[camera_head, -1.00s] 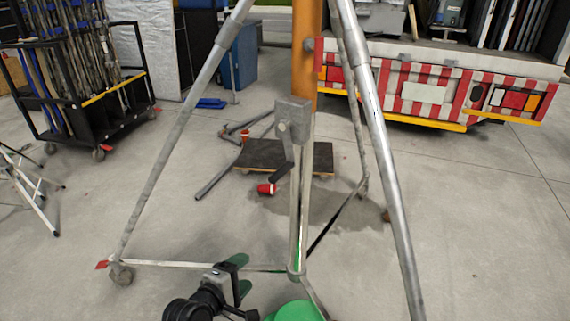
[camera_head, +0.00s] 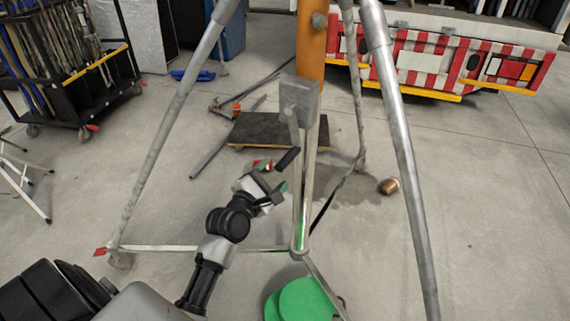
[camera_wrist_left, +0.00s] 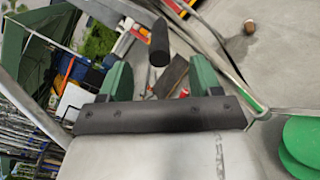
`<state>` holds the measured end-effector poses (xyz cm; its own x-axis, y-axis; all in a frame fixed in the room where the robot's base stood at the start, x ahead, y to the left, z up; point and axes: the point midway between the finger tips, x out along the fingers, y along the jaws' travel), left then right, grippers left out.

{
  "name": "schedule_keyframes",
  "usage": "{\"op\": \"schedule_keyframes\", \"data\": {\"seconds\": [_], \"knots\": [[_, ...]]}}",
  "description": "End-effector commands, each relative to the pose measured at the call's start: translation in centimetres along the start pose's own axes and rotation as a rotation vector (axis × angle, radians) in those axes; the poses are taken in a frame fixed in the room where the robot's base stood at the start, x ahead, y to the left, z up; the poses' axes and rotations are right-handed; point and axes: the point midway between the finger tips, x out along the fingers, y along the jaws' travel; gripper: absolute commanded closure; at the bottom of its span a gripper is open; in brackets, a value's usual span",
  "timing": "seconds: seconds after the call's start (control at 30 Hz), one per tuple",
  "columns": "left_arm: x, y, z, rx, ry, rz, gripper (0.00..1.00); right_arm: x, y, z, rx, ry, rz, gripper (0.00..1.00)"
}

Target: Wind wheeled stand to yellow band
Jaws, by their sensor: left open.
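The wheeled stand is a grey metal tripod (camera_head: 397,150) with a grey crank box (camera_head: 299,100) on its centre post. A crank arm hangs from the box and ends in a black handle (camera_head: 287,158). My left gripper (camera_head: 273,177) is open, just below and left of that handle in the head view. In the left wrist view the handle (camera_wrist_left: 159,42) lies ahead of the gap between the green fingers (camera_wrist_left: 160,80), with nothing gripped. I cannot make out a yellow band on the stand. My right gripper is out of view.
A low dark dolly (camera_head: 280,130) and loose pipes (camera_head: 212,155) lie behind the stand. A green round object (camera_head: 302,300) is at the front. A black cart of poles (camera_head: 75,85) stands left and a red-white striped truck rear (camera_head: 430,68) right. Floor at right is mostly clear.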

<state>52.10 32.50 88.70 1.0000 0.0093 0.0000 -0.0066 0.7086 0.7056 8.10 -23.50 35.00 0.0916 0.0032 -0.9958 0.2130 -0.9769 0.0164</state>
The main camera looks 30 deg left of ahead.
Motion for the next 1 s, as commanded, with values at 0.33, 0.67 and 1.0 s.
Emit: {"op": "schedule_keyframes", "data": {"seconds": [0.33, 0.67, 1.0], "knots": [[5.0, 0.1, 0.1, 0.000, -0.001, 0.000, 0.36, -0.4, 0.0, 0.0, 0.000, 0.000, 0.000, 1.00], [6.8, 0.0, 0.1, 0.002, -0.001, 0.001, 0.36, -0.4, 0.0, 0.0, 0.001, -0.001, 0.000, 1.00], [6.9, 0.3, 0.3, 0.003, -0.005, 0.006, 0.50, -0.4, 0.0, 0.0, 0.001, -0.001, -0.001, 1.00]]}}
